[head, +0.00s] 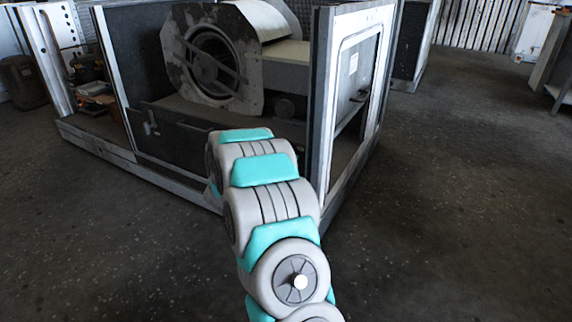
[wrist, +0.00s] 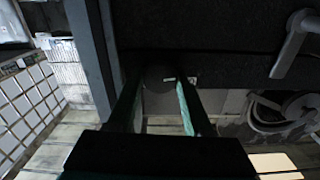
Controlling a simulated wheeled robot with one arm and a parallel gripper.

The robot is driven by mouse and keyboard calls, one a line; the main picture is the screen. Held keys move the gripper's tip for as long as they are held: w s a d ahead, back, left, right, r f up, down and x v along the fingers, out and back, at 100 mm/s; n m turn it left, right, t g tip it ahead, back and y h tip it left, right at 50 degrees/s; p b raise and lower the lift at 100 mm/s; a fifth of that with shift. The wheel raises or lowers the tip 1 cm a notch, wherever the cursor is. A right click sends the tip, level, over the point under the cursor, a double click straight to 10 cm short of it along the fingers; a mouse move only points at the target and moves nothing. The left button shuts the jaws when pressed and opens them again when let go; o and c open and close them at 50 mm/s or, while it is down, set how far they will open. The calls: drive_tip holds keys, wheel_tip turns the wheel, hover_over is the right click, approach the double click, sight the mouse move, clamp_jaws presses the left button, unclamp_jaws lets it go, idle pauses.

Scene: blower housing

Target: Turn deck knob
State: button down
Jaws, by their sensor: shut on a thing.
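In the wrist view, a dark round knob (wrist: 160,77) sits at the edge of a dark panel, with a small pale mark on it. My gripper (wrist: 160,88) comes up from the bottom of that view, with one finger on each side of the knob, and is shut on it. Green shows on the inner side of the right finger. In the head view my grey and teal arm reaches to the front of the blower housing (head: 168,180). My gripper and the knob between its fingers are hidden behind the arm there.
A lever handle (head: 150,122) stands out from the front panel; it also shows in the wrist view (wrist: 290,45). The blower (head: 212,60) is inside the frame. A pale corner post (head: 322,100) rises close to the right of my arm. The floor (head: 450,200) at right is clear.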

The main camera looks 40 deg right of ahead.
drive_tip(key=shift+m+b, duration=3)
drive_tip(key=shift+m, duration=1.9)
drive_tip(key=shift+c, duration=1.5)
unclamp_jaws()
drive_tip(key=p+v, duration=0.1)
drive_tip(key=v, duration=0.6)
drive_tip(key=shift+s+a, duration=0.2)
drive_tip(key=shift+a, duration=0.2)
